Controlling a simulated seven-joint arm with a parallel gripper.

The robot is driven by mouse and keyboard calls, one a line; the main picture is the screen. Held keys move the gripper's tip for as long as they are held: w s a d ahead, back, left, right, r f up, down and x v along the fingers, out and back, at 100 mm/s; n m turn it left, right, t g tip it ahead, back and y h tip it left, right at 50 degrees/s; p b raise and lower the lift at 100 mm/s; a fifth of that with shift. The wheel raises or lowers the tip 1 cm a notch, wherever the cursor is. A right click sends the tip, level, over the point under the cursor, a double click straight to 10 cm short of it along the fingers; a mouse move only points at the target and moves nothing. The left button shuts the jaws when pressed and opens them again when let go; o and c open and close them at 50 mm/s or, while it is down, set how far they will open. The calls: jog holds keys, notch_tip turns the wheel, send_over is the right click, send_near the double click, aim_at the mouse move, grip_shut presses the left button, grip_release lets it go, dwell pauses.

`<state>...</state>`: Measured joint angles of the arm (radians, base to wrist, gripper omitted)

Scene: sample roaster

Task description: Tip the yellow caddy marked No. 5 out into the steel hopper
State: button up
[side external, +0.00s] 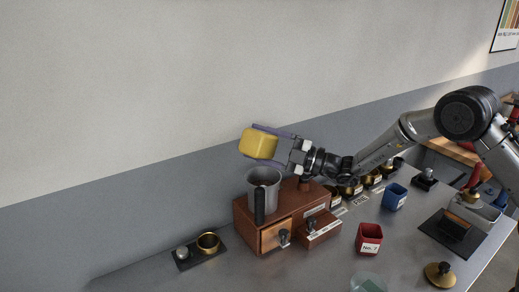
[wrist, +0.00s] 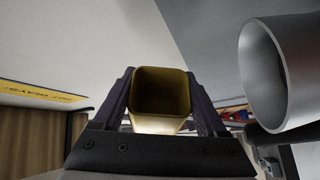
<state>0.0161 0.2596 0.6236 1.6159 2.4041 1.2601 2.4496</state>
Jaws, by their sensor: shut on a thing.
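The yellow caddy (side external: 259,144) is held in the air, tipped over, above the steel hopper (side external: 264,188). My gripper (side external: 252,142) is shut on it, with one finger on each side. In the wrist view the caddy (wrist: 160,124) shows its square open mouth, with a dark inside where I see no contents. Its No. 5 mark is not visible. The hopper is a grey open-topped cylinder standing on the wooden roaster box; it shows at the right of the wrist view (wrist: 282,75), apart from the caddy.
The wooden box (side external: 275,236) has drawers and a black handle (side external: 260,206) stands in front of the hopper. A red No. 7 caddy (side external: 369,238) and a blue caddy (side external: 395,196) stand on the grey table. A brass dish (side external: 208,242) sits at the left. Bare table lies at front left.

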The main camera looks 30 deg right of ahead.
aim_at(252, 141)
jog(key=shift+r, duration=0.4)
jog(key=n, duration=0.1)
jog(key=n+g, duration=0.1)
jog(key=n, duration=0.1)
jog(key=a+n, duration=0.1)
jog(key=shift+s+r+g, duration=0.2)
jog(key=shift+r+g, duration=0.05)
jog(key=shift+g, duration=0.05)
jog(key=n, duration=0.2)
jog(key=a+n+g+h, duration=0.1)
jog(key=n, duration=0.1)
jog(key=shift+s, duration=0.15)
jog(key=n+h, duration=0.2)
jog(key=n, duration=0.1)
jog(key=shift+s+a+r+g, duration=0.1)
jog(key=shift+s+a+g, duration=0.05)
jog(key=shift+a+g, duration=0.2)
jog(key=n, duration=0.1)
jog(key=n+h, duration=0.1)
jog(key=r+n+h, duration=0.1)
jog(key=n, duration=0.1)
jog(key=shift+s+a, duration=0.1)
jog(key=shift+a, duration=0.2)
jog(key=n+h, duration=0.3)
jog(key=n, duration=0.1)
jog(key=shift+d+f, duration=0.25)
jog(key=shift+f, duration=0.1)
